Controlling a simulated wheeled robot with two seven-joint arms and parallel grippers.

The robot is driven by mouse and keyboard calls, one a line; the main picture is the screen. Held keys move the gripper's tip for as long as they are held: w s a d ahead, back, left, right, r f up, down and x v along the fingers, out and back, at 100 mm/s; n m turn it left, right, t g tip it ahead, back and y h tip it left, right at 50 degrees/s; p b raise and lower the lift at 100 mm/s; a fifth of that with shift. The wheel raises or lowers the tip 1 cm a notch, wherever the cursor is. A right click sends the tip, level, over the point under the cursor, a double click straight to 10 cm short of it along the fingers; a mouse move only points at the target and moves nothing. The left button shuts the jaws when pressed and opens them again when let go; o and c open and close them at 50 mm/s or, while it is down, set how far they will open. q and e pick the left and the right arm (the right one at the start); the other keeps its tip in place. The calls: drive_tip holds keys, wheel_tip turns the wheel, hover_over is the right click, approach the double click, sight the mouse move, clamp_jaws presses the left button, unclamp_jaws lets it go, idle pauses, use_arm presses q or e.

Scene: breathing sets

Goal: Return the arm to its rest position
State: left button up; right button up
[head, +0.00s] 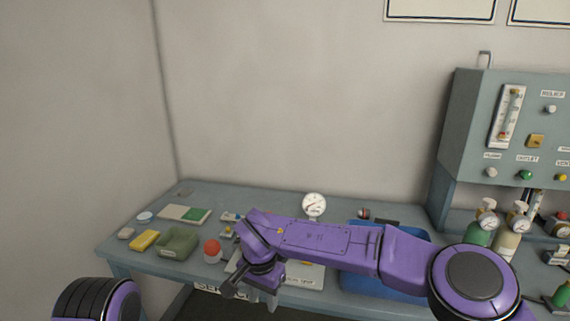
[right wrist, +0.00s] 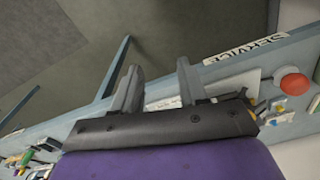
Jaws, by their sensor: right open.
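My right arm (head: 320,238) is purple and reaches in from the right across the bench, bent down at the wrist. My right gripper (head: 262,300) hangs over the front edge of the bench. In the right wrist view its two grey fingers (right wrist: 158,85) stand apart with nothing between them, above the floor in front of the bench edge. Of my left arm only a purple and black part (head: 95,300) shows at the bottom left of the head view; its gripper is out of view.
A panel cabinet (head: 470,125) and cylinders (head: 505,245) stand at the right.

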drive_tip(key=s+d+f+m+t+h+b, duration=0.1)
drive_tip(key=s+d+f+m+t, duration=0.1)
drive_tip(key=d+f, duration=0.35)
drive_tip(key=s+d+f+m+t+h, duration=0.1)
drive_tip(key=s+d+f+t, duration=0.15)
drive_tip(key=f, duration=0.55)
drive_tip(key=s+d+f+m+t+h+b, duration=0.1)
drive_tip(key=d+f+m+t, duration=0.2)
drive_tip(key=f, duration=0.4)
drive_tip(key=s+d+f+n+g+b, duration=0.1)
drive_tip(key=s+d+f, duration=0.3)
drive_tip(key=s+d, duration=0.4)
drive_tip(key=s+d+f+n+g+b, duration=0.1)
drive_tip(key=s+d+f, duration=0.3)
drive_tip(key=s+d, duration=0.4)
drive_tip(key=s+d+f+n+g+b, duration=0.2)
drive_tip(key=s+d+f+g, duration=0.1)
drive_tip(key=s+d, duration=0.5)
drive_tip(key=s+f, duration=0.1)
drive_tip(key=s, duration=0.2)
drive_tip(key=shift+f+n, duration=0.4)
